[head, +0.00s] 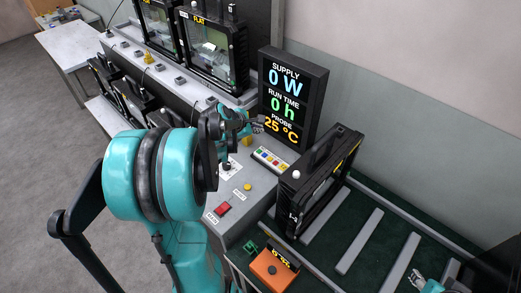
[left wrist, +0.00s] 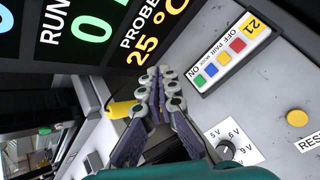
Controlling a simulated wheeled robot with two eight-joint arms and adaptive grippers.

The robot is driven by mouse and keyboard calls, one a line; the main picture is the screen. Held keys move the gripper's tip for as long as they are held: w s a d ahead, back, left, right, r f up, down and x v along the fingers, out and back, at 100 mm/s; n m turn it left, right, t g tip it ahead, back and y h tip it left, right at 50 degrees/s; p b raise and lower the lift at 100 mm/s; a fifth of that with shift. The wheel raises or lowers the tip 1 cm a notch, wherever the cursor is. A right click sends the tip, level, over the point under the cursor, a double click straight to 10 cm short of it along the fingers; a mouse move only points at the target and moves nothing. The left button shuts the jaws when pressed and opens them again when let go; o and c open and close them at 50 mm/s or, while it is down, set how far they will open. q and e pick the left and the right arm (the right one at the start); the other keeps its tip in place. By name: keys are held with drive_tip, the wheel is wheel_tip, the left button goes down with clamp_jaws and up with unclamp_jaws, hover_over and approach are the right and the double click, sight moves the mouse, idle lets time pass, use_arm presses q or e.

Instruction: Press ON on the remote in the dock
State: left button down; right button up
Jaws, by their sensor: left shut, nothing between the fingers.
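The remote (head: 271,160) is a white strip with coloured buttons on the grey console top. In the left wrist view the remote (left wrist: 233,57) shows red, yellow, blue and green buttons and the number 21. The green button (left wrist: 199,81), at the end nearest my gripper, has ON beside it. My left gripper (head: 257,124) is shut and empty, above the console in front of the display. In its wrist view the fingertips (left wrist: 158,78) are to the left of the green button, apart from it in the picture. My right gripper (head: 428,284) only partly shows at the bottom right.
A black display (head: 292,92) reads 0 W, 0 h and 25 °C. The console (head: 243,213) bears a red switch (head: 222,209), a yellow button (left wrist: 297,117) and a knob (left wrist: 226,149). A black floodlight housing (head: 317,185) stands right of it. An orange box (head: 272,271) sits in front.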

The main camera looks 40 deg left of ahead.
sight(258, 152)
use_arm(q)
wheel_tip(258, 152, down, 9)
drive_tip(key=b, duration=0.7)
idle(1.4)
drive_tip(key=shift+f+b, duration=0.35)
drive_tip(key=shift+b, duration=0.05)
drive_tip(key=shift+f+b, duration=0.3)
drive_tip(key=shift+f, duration=0.05)
idle(0.4)
drive_tip(key=shift+r, duration=0.1)
drive_tip(key=shift+r+p, duration=0.65)
drive_tip(key=shift+r, duration=0.05)
